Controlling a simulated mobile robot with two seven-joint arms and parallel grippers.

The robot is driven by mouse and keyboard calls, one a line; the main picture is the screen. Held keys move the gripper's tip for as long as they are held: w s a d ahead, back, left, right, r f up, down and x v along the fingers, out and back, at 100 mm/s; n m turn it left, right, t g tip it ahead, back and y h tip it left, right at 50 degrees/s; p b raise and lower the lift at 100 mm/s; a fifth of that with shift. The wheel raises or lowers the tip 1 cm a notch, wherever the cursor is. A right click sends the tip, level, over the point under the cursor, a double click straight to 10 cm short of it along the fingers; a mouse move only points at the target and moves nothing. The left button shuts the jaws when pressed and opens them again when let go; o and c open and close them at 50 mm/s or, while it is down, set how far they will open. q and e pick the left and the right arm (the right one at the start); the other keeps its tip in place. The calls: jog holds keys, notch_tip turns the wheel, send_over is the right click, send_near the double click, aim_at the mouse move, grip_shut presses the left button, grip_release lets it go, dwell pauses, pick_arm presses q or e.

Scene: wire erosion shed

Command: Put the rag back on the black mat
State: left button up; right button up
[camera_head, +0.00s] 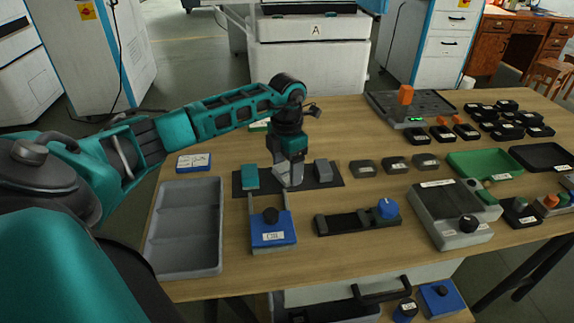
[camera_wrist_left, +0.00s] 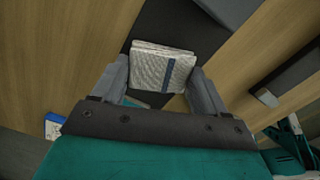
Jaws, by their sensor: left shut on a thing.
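My left gripper (camera_head: 290,178) points down over the middle of the black mat (camera_head: 313,184) on the wooden table. In the left wrist view, its two fingers (camera_wrist_left: 163,85) are shut on the sides of a folded pale rag (camera_wrist_left: 158,66) with a dark blue stripe. The black mat (camera_wrist_left: 172,22) shows beneath and beyond the rag in that view. In the head view the gripper mostly hides the rag. I cannot tell whether the rag touches the mat. My right gripper is not in view.
A teal block (camera_head: 250,177) and a dark grey block (camera_head: 322,170) sit on the mat at either side of the gripper. A grey tray (camera_head: 213,232), a blue box with a black knob (camera_head: 272,238) and a dark fixture with a blue knob (camera_head: 357,221) stand nearer.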

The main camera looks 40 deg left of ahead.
aim_at(287, 169)
pick_arm(q)
jog(key=shift+f, duration=0.2)
jog(key=o, duration=1)
jog(key=shift+r, duration=0.1)
jog(key=shift+r, duration=0.25)
notch_tip(287, 169, up, 12)
jog(key=shift+f+p, duration=0.1)
jog(key=shift+p, duration=0.7)
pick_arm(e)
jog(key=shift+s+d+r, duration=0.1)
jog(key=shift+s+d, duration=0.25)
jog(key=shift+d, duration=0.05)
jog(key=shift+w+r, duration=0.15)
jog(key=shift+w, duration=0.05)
